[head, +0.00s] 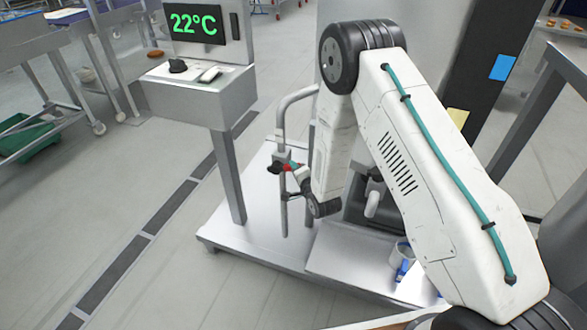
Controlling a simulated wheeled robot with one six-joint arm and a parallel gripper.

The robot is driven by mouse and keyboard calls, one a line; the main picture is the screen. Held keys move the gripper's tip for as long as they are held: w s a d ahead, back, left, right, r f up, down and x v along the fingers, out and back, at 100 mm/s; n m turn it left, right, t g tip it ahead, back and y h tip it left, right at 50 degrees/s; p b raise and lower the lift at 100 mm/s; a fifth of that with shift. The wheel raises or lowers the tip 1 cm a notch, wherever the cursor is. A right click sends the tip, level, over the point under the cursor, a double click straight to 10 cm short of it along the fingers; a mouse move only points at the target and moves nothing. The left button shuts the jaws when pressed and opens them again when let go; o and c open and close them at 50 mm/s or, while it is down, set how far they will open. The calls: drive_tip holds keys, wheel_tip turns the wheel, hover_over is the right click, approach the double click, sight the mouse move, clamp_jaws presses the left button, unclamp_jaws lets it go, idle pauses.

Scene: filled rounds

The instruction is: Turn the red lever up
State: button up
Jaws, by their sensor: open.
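The red lever (288,166) shows as a small red piece on a vertical grey pipe, with a dark part at its left. It is small and partly covered, so I cannot tell its exact angle. My gripper (291,183) is at the end of my white arm, right at the pipe and close beside the lever. It is open. Whether a finger touches the lever cannot be made out.
A grey stand with a 22°C display (196,23) is at the upper left. The pipe rises from a pale platform (240,235). A bent grey tube (297,96) arches above the lever. A white and blue cup (402,258) stands at the lower right.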

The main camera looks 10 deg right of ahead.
drive_tip(key=v, duration=0.4)
drive_tip(key=shift+c, duration=0.3)
